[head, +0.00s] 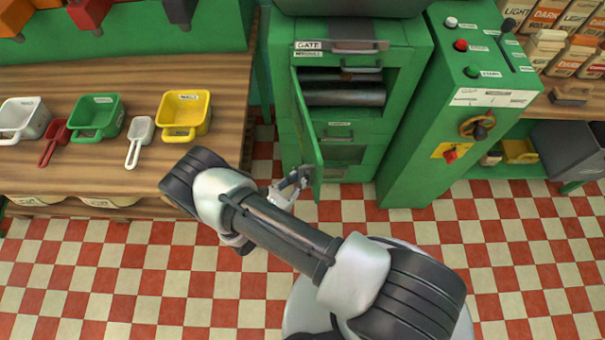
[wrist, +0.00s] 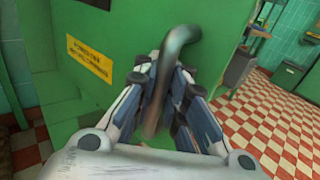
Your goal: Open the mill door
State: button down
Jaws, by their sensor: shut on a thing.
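The mill is a green cabinet (head: 283,60) at the top middle of the head view, with a "GATE" label. Its green door (head: 308,130) stands swung out at the left side, seen nearly edge-on. A grey metal roller (head: 345,97) shows inside the opening. My gripper (head: 298,179) is at the door's lower free edge. In the wrist view, my gripper (wrist: 168,85) is shut on a dark curved handle (wrist: 183,38) on the green door panel (wrist: 125,30). The lower part of the handle is between the fingers.
A green control panel (head: 470,130) with buttons stands to the right. A wooden counter (head: 50,80) with a yellow scoop (head: 185,113) and a green scoop (head: 97,117) is at the left. Checkered floor (head: 400,225) in front is clear.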

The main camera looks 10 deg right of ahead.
jog(key=shift+s+d+f, duration=0.2)
jog(key=shift+s+d, duration=0.05)
jog(key=shift+s, duration=0.1)
jog(key=c, duration=1.9)
grip_release()
jog(key=shift+s+r, duration=0.1)
jog(key=o, duration=0.3)
jog(key=shift+a+r, duration=0.1)
jog(key=shift+a, duration=0.05)
jog(key=v, duration=1.1)
jog(key=shift+a, duration=0.5)
jog(key=shift+s+r, duration=0.1)
